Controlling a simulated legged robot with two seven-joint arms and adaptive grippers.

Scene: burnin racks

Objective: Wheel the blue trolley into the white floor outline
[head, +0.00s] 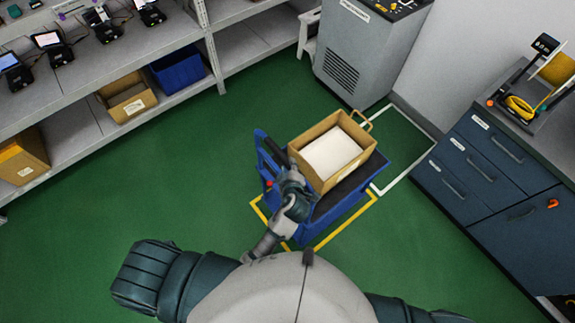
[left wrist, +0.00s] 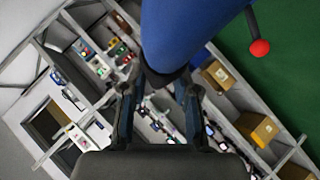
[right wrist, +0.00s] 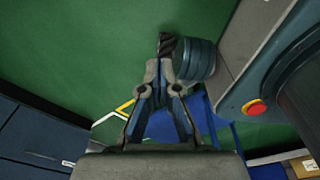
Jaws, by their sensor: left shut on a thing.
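The blue trolley (head: 345,205) stands in the middle of the head view, over the yellow floor outline, its far end beside the white floor outline (head: 408,169). The trolley hides part of the white outline. An open cardboard box (head: 345,180) with white contents rides on its deck. My left gripper (head: 290,182) is shut on the trolley's handle, whose blue surface fills the top of the left wrist view (left wrist: 195,30). My right gripper (right wrist: 166,48) is shut and empty in the right wrist view, with the trolley (right wrist: 210,120) partly hidden behind it.
A grey machine cabinet (head: 350,60) stands beyond the white outline. Dark blue drawers (head: 485,165) stand to its right, close to the outline. Shelving (head: 120,90) with bins lines the upper left. Green floor (head: 120,200) is clear at left.

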